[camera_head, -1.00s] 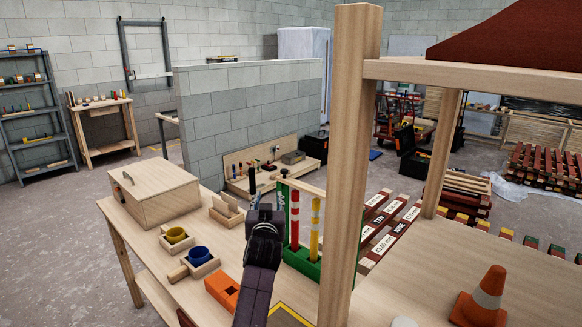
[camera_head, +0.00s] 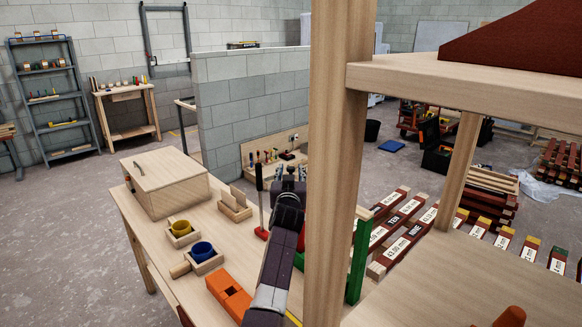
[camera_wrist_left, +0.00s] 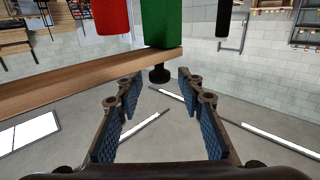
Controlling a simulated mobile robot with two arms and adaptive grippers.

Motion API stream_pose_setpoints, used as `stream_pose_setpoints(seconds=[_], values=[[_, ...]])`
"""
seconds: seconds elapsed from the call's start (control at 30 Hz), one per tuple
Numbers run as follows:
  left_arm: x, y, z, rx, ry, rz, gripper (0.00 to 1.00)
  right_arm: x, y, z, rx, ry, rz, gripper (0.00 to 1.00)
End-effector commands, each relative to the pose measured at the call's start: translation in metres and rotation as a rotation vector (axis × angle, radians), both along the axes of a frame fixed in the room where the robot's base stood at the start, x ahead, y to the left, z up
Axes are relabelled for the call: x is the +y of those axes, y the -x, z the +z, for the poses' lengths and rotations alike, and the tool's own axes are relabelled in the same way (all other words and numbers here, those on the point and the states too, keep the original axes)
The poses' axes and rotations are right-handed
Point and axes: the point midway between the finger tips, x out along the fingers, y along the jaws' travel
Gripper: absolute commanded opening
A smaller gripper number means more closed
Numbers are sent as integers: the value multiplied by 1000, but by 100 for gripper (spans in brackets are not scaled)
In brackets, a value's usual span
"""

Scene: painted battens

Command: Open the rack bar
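The rack is mostly hidden behind a wooden post in the head view; one green end (camera_head: 357,262) shows. In the left wrist view, which looks upside down, the pale wooden rack bar (camera_wrist_left: 85,82) lies across the rack's green end post (camera_wrist_left: 160,22). A black knob (camera_wrist_left: 159,75) sticks out from the bar's end. A red batten (camera_wrist_left: 112,16) shows beside the green post. My left gripper (camera_wrist_left: 157,84) is open and empty, its fingertips on either side of the knob in the picture; contact cannot be told. In the head view my left gripper (camera_head: 289,183) is seen from behind. My right gripper is not in view.
The thick wooden post (camera_head: 335,180) and shelf (camera_head: 470,90) stand close on the right.

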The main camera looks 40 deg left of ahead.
Motion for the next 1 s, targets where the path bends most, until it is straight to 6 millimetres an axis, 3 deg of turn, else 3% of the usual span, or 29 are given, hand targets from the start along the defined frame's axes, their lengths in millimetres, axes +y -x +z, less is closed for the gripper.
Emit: stream_pose_setpoints(seconds=[0.27, 0.57, 0.9, 1.0], values=[[12, -14, 0, 0, 1, 1, 35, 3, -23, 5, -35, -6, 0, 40], [13, -15, 0, -1, 1, 0, 35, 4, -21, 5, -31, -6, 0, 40], [13, -15, 0, -1, 1, 0, 0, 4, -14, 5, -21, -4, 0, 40], [13, -15, 0, -1, 1, 0, 0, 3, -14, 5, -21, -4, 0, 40]])
